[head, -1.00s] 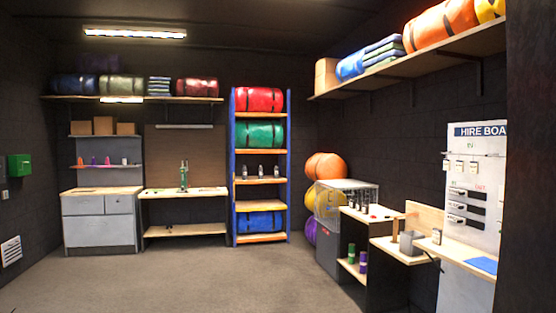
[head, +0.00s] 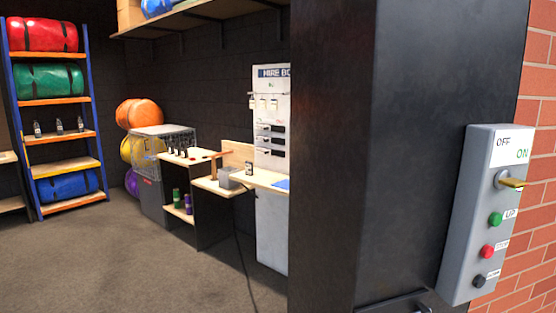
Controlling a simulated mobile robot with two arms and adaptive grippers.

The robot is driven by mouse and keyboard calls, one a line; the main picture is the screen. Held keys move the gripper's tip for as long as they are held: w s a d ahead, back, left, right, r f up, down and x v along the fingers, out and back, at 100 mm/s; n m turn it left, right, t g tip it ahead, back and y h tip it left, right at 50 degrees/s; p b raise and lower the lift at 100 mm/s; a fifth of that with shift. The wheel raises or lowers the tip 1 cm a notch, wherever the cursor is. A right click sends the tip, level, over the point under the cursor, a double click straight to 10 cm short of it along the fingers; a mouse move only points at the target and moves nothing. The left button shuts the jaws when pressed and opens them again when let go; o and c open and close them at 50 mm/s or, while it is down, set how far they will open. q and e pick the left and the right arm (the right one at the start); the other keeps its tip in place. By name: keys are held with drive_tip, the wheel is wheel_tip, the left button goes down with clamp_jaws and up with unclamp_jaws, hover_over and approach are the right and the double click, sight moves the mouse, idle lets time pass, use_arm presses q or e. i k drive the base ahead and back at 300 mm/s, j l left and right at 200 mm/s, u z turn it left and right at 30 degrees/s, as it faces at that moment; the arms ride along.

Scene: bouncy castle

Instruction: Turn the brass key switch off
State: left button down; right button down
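The brass key switch (head: 510,181) sticks out of a grey control box (head: 467,215) at the right edge of the head view. The box has an OFF label at its upper left and an ON label to the right, above the key. The key's handle points to the right, on the side of the ON label. Below it are a green UP button (head: 495,219), a red button (head: 487,251) and a black button (head: 479,281).
The box is beside a dark pillar (head: 410,150), with a red brick wall (head: 540,100) to the right. Beyond the pillar are a hire board (head: 272,120), a wooden bench (head: 262,180) and a blue-framed shelf rack (head: 57,148). Open floor (head: 130,265) lies at the lower left.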

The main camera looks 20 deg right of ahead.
sight(503, 179)
drive_tip(key=z, duration=1.8)
